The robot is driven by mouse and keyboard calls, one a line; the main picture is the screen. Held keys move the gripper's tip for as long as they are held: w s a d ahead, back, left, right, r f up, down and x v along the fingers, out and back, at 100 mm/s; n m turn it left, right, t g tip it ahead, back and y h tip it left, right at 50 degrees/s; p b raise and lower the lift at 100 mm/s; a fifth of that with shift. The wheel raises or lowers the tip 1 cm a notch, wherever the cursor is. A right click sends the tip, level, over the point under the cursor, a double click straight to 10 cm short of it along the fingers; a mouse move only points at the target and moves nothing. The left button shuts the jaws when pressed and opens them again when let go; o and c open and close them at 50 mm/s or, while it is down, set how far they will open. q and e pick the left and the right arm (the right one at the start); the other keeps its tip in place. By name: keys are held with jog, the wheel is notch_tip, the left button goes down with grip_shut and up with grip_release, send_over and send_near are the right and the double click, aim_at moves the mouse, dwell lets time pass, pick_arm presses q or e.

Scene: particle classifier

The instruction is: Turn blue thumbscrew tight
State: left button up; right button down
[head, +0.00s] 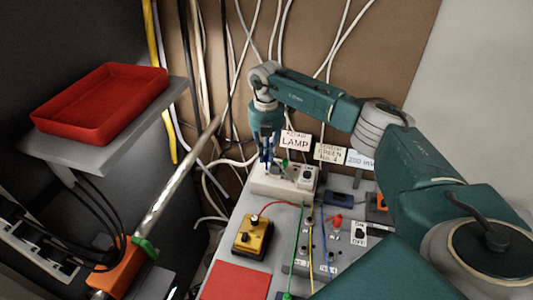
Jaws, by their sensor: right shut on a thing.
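My right gripper (267,158) comes in from the right on a teal arm and points down at the left part of a pale box (258,182) at the back of the bench. Its fingers are shut on a small blue piece at their tips, which I take to be the blue thumbscrew. The fingers cover most of it, so I cannot tell how far it is turned. A small green knob (285,163) is just right of the fingers. My left gripper is not in view.
Labels, including a LAMP sign (295,141), stand behind the box. A yellow box (252,237), a red square (237,281) and a panel with coloured wires (325,250) lie nearer. A red tray (102,100) sits on a left shelf. Cables hang behind.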

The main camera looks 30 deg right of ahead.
aim_at(266, 156)
jog(key=c, duration=1.7)
grip_release()
jog(key=shift+o, duration=0.2)
jog(key=shift+r, duration=0.1)
notch_tip(266, 156, up, 12)
